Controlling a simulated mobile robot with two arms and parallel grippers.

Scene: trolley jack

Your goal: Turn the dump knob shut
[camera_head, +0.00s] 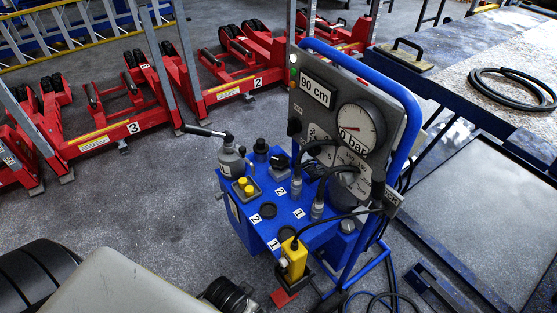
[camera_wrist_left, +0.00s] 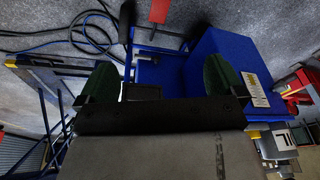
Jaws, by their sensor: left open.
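The blue control trolley (camera_head: 243,219) stands upright in the middle of the head view. Its top carries a black round knob (camera_head: 261,147), another black knob (camera_head: 279,161) beside it and a grey pump body with a lever (camera_head: 231,160). I cannot tell which knob is the dump knob, or how far it is turned. The gauge (camera_head: 359,127) is marked bar. My left gripper (camera_wrist_left: 160,82) shows in the left wrist view, with its two green-padded fingers spread and nothing seen between them. The blue trolley body (camera_wrist_left: 225,65) is beyond the fingers. My right gripper is not in view.
Red jacks (camera_head: 110,138) stand behind the trolley at left. A bench (camera_head: 450,60) with a coiled black hose (camera_head: 515,88) is at right. A yellow box (camera_head: 294,259) hangs on the trolley's front. Hoses lie on the floor at its right.

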